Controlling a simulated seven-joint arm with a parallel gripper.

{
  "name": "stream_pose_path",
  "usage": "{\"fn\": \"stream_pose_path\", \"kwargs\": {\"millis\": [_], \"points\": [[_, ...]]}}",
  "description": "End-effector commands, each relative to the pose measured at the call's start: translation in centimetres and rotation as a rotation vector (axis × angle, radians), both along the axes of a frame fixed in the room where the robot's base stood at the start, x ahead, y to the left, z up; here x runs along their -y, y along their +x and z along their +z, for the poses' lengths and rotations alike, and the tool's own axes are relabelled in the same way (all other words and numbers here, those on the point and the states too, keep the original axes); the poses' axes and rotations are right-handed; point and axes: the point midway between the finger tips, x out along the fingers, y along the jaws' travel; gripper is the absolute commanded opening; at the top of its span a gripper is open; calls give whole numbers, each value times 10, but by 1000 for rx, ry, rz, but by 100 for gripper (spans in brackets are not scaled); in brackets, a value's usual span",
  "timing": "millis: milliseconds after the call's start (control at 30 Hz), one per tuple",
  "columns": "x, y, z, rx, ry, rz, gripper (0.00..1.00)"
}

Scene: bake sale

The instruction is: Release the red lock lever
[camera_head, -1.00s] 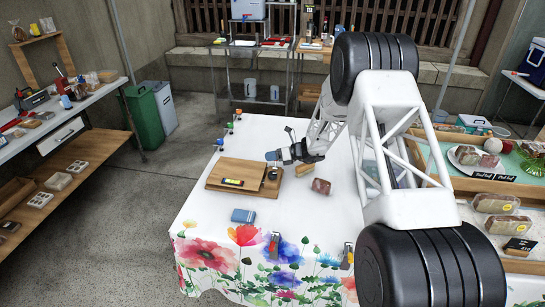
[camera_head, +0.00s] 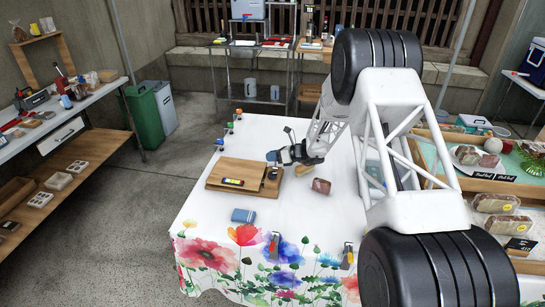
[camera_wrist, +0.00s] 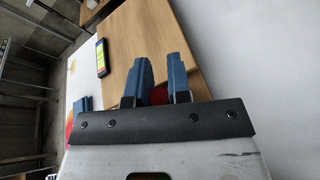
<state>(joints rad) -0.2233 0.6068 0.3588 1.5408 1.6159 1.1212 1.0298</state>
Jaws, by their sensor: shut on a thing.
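A wooden board or low box (camera_head: 228,176) lies on the white flowered table; it also shows in the wrist view (camera_wrist: 125,45). My gripper (camera_head: 272,157) is low at its right far corner. In the wrist view, the two blue fingers of my gripper (camera_wrist: 158,62) stand a little apart over the wood. A small red part, which looks like the lock lever (camera_wrist: 158,95), shows between them near their base. My gripper is shut on it. Most of the lever is hidden by the fingers, so its angle cannot be told. In the head view the lever is hidden.
A blue packet (camera_head: 243,215) and a reddish-brown packet (camera_head: 321,186) lie on the table (camera_head: 200,215). Small coloured items line the far left edge. Crates of baked goods (camera_head: 490,180) stand right.

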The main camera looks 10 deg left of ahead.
Motion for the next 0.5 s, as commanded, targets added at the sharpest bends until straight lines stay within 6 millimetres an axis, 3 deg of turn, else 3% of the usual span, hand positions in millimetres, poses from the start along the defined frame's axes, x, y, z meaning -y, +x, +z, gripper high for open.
{"fn": "stream_pose_path", "kwargs": {"millis": [500], "points": [[0, -16, 5, 304, 1, 0, 0]]}}
